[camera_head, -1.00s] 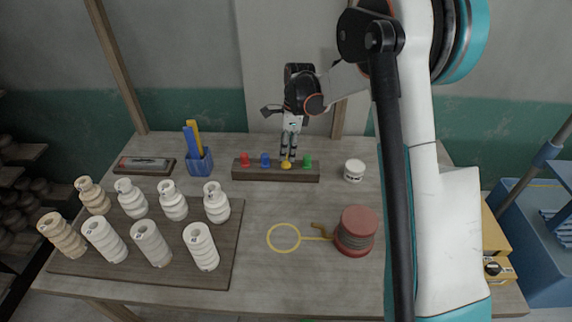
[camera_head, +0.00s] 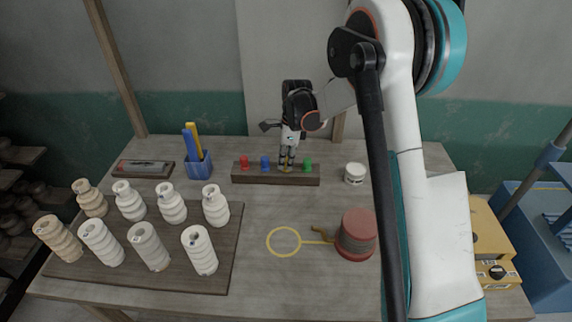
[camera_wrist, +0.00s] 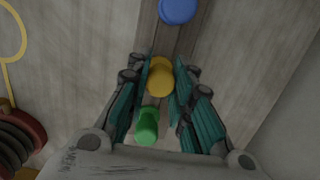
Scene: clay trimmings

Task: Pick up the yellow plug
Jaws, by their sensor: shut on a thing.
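The yellow plug (camera_wrist: 159,80) stands in the brown wooden rack (camera_head: 250,179), between the blue plug (camera_head: 265,162) and the green plug (camera_head: 308,164). My gripper (camera_head: 286,168) has come down over it from above, and its fingers hide most of the plug in the head view. In the wrist view, my gripper (camera_wrist: 160,82) has a teal-padded finger on each side of the yellow plug, shut on it. The blue plug (camera_wrist: 178,10) is ahead of the fingers and the green plug (camera_wrist: 146,126) lies close to the gripper's base. The yellow plug still appears seated in the rack.
A red plug (camera_head: 244,162) is at the rack's left end. A white jar (camera_head: 354,173) stands right of the rack, and a blue cup with tools (camera_head: 199,165) left. A red spool (camera_head: 356,235) and several pale clay pieces on a board (camera_head: 232,240) are in front.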

